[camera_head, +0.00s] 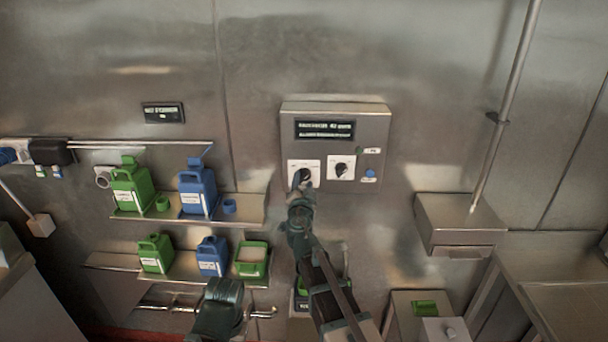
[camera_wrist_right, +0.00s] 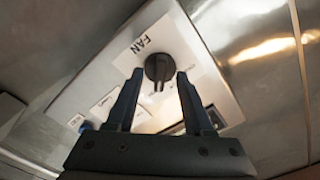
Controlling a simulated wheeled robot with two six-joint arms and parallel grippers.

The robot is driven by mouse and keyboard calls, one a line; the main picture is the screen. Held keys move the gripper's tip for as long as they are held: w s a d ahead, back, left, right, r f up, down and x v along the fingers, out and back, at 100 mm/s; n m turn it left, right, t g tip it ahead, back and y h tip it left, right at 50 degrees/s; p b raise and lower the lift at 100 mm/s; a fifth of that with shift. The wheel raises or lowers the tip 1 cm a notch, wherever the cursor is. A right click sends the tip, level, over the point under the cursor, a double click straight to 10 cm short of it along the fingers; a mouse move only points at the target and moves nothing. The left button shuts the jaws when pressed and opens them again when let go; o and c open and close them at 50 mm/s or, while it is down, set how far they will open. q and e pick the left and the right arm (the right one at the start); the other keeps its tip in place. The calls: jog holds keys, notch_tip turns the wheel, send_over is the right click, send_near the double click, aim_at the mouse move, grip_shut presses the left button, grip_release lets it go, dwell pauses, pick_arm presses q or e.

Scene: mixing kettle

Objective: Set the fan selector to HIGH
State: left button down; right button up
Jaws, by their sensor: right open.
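A grey control box (camera_head: 290,130) is on the steel wall. The fan selector is a dark round knob (camera_wrist_right: 158,66) on a white plate marked FAN in the right wrist view, with a small mark on its lower edge. In the head view its white plate (camera_head: 293,165) is at the box's lower left, and my right gripper (camera_head: 302,183) partly hides the knob. In the right wrist view the gripper (camera_wrist_right: 159,75) is open, its fingertips at either side of the knob's lower part. I cannot tell whether they touch it. My left gripper is not visible.
A second knob (camera_head: 341,170) and a blue button (camera_head: 370,174) sit to the right on the box. Green jugs (camera_head: 133,190) and blue jugs (camera_head: 197,192) stand on shelves at left. A steel ledge box (camera_head: 460,222) juts out at right, below a pole.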

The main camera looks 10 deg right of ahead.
jog(key=v, duration=0.6)
jog(key=shift+s, duration=0.4)
jog(key=shift+a, duration=0.1)
jog(key=s+a+f+n+g+b, duration=0.1)
jog(key=s+f+n+g+b, duration=0.15)
jog(key=s+f+g, duration=0.5)
jog(key=s+a+f+n+g+b, duration=0.1)
jog(key=s+f+n+g, duration=0.3)
jog(key=f, duration=0.7)
jog(key=s+a+f+n+g+y, duration=0.1)
jog(key=s+a+f+n+g, duration=0.1)
jog(key=s, duration=0.4)
jog(key=s+a+f+n+g+y+b, duration=0.1)
jog(key=s+a+f+n+g, duration=0.1)
jog(key=s+a+f+n, duration=0.2)
jog(key=s+a+f+n+g+y+b, duration=0.1)
jog(key=s+a+f+n+g+y, duration=0.1)
jog(key=s, duration=0.5)
jog(key=a+f+n, duration=0.1)
jog(key=a, duration=0.1)
jog(key=shift+s+a, duration=0.3)
jog(key=shift+a, duration=0.1)
